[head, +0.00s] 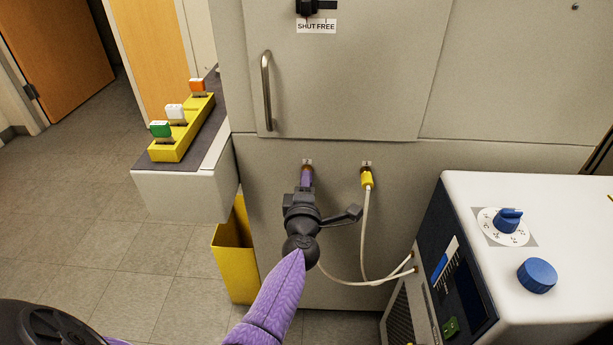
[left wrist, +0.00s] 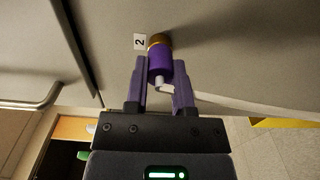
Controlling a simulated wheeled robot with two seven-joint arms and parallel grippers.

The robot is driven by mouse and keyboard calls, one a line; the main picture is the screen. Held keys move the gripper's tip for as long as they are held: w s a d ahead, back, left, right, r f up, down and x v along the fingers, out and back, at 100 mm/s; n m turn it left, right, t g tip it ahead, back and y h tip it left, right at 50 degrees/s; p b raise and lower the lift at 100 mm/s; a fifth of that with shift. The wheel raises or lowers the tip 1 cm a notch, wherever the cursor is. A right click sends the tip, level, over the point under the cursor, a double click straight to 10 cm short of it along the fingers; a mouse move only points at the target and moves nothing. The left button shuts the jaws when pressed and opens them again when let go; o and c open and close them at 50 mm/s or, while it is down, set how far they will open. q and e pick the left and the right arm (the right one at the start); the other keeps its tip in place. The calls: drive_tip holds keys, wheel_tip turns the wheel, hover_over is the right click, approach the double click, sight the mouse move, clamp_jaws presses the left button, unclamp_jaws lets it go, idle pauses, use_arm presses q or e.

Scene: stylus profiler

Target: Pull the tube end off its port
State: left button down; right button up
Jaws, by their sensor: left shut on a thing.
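My left gripper (head: 306,180) reaches to the port on the grey cabinet front that carries a small label. In the left wrist view the label reads 2, and my left gripper (left wrist: 160,88) has its two purple fingers shut around a purple tube end (left wrist: 160,64). The tube end sits against the brass-coloured port (left wrist: 159,41); whether it is fully seated I cannot tell. A pale stub shows at its near end. In the head view the gripper mostly hides this tube end. A yellow tube end (head: 367,179) sits on the port to the right. My right gripper is not in view.
White tubes (head: 364,240) run to a white bench unit (head: 540,200) with blue knobs at the right. A cabinet door with a handle (head: 266,91) is above. A yellow rack (head: 181,137) with coloured-topped items stands on a left ledge, a yellow bin (head: 233,262) below.

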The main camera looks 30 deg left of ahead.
use_arm(q)
drive_tip(key=shift+s, duration=0.1)
idle(0.3)
drive_tip(key=shift+s+d+p, duration=0.3)
drive_tip(key=shift+s, duration=0.1)
drive_tip(key=shift+p+v, duration=0.7)
drive_tip(key=shift+v, duration=1.05)
drive_tip(key=s+d+r+p, duration=0.1)
drive_tip(key=s+r+p, duration=0.1)
drive_tip(key=s, duration=0.1)
drive_tip(key=s+d+r+p, duration=0.1)
drive_tip(key=p, duration=0.1)
drive_tip(key=shift+s+d, duration=0.15)
drive_tip(key=shift+d, duration=0.15)
